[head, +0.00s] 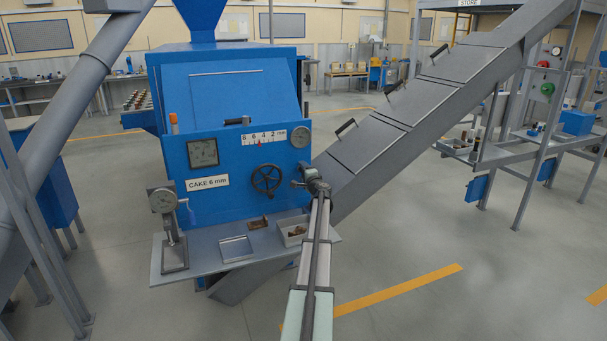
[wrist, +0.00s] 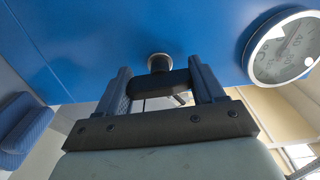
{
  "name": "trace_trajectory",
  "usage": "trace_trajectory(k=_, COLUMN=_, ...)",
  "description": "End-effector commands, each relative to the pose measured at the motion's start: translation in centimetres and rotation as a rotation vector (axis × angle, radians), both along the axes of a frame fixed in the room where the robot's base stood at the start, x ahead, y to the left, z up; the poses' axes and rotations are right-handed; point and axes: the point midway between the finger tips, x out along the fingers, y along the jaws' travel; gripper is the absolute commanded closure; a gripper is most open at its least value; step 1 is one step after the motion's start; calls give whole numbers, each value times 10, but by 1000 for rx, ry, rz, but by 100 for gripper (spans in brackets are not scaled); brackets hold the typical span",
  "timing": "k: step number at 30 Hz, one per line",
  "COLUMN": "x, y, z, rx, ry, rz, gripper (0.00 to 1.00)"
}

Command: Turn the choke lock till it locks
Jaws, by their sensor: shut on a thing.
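The choke lock (wrist: 158,84) is a dark bar-shaped handle on a short stem with a round metal collar, set in the blue panel. In the wrist view the bar lies crosswise between the fingers of my gripper (wrist: 163,78), which is shut on it. In the head view my gripper (head: 310,185) reaches the lower right of the blue machine front, right of the black handwheel (head: 266,179). There the lock is small and mostly hidden by my gripper, so its turn angle cannot be read.
A round gauge (wrist: 287,46) sits close to the right of my gripper. The grey shelf (head: 206,258) below carries a tray, a small box (head: 292,233) and a dial stand (head: 168,228). A sloping grey auger trough (head: 385,125) rises to the right.

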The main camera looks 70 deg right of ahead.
Motion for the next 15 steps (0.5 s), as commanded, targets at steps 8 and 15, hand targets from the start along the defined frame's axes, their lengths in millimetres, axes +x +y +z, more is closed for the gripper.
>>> trace_trajectory(k=8, x=0, y=0, z=0, rx=45, ry=-45, rz=0, gripper=62)
trace_trajectory(k=15, x=0, y=0, z=0, rx=45, ry=-45, rz=0, gripper=26)
